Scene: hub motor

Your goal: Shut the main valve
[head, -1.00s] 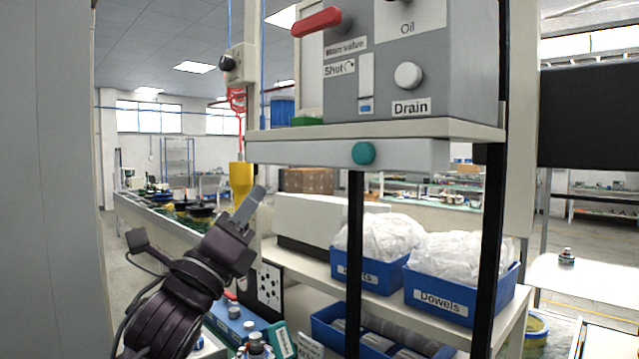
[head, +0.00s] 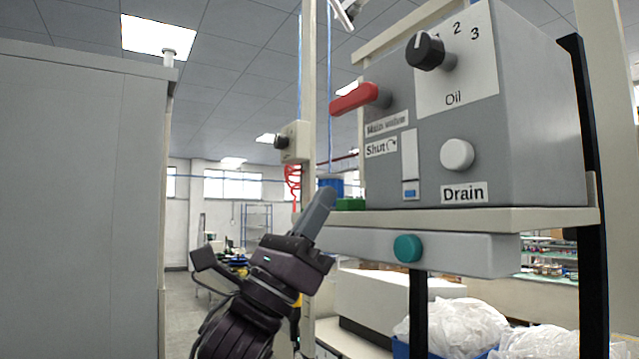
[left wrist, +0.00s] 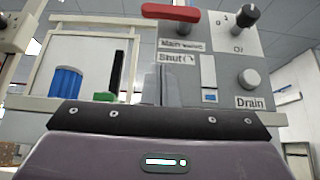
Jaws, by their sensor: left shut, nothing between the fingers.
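The main valve is a red lever handle (head: 354,98) on the front of a grey box (head: 540,130), above the labels "Main valve" and "Shut" with a curved arrow. The lever points left and lies nearly level, its free end a little lower. It also shows at the top of the left wrist view (left wrist: 170,12). My left gripper (head: 324,200) is shut and empty, below and left of the lever and apart from it, beside the shelf edge. In the left wrist view its fingers (left wrist: 152,88) show in front of the box, below the lever. My right gripper is not in view.
The box also bears a black Oil knob (head: 425,51), a white Drain knob (head: 457,154) and a slim gauge (head: 410,165). A teal button (head: 407,248) sits on the shelf's front (head: 460,255). A grey cabinet (head: 80,200) stands at left. A post with a switch box (head: 292,142) rises behind my gripper.

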